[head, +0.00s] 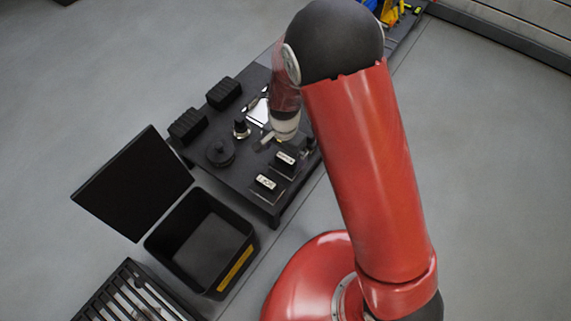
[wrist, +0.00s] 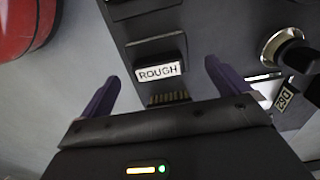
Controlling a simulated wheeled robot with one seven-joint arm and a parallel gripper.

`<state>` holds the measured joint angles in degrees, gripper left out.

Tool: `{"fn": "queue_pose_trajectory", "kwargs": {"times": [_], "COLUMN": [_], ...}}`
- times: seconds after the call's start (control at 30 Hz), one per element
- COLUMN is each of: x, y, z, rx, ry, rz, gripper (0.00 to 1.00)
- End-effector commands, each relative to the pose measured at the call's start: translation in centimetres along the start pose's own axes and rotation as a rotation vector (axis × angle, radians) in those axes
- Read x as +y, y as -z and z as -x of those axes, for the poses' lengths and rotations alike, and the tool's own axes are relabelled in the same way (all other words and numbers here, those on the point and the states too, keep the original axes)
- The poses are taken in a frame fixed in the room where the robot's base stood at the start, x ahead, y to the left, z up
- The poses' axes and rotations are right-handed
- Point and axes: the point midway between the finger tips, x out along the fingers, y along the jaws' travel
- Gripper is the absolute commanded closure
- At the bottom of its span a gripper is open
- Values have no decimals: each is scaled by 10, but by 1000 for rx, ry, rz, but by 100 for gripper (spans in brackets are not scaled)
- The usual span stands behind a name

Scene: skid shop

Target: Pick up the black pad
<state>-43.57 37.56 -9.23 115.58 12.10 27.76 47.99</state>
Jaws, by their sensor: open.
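My gripper (wrist: 162,74) is open, its two purple fingers spread to either side of a dark block with a white ROUGH label (wrist: 160,71). The fingers look empty; a small ribbed dark piece (wrist: 168,98) shows between them, near the palm. In the head view the end of my arm hangs over the dark workbench, mostly hidden by the arm. Two black ribbed blocks (head: 224,92) (head: 187,125) lie on its left side. Two dark labelled blocks (head: 286,159) (head: 267,183) lie near its right edge. I cannot tell for certain which of these is the black pad.
The dark workbench (head: 233,182) also holds a round black piece (head: 220,153) and a black-topped metal knob (head: 241,129), also in the wrist view (wrist: 283,48). An open black bin (head: 204,246), a black panel (head: 133,184) and a slotted rack (head: 127,296) stand lower left.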

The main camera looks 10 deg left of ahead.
Motion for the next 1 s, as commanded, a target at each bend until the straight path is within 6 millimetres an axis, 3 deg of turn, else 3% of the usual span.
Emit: {"fn": "queue_pose_trajectory", "kwargs": {"times": [0.33, 0.6, 0.9, 1.0], "x": [3, 3, 3, 3], "y": [1, 2, 2, 2], "z": [-47, -49, -49, -49], "rx": [-2, 0, 0, 0], "ry": [-2, 1, 1, 1], "rz": [0, 0, 0, 0], "gripper": [0, 1, 41, 42]}}
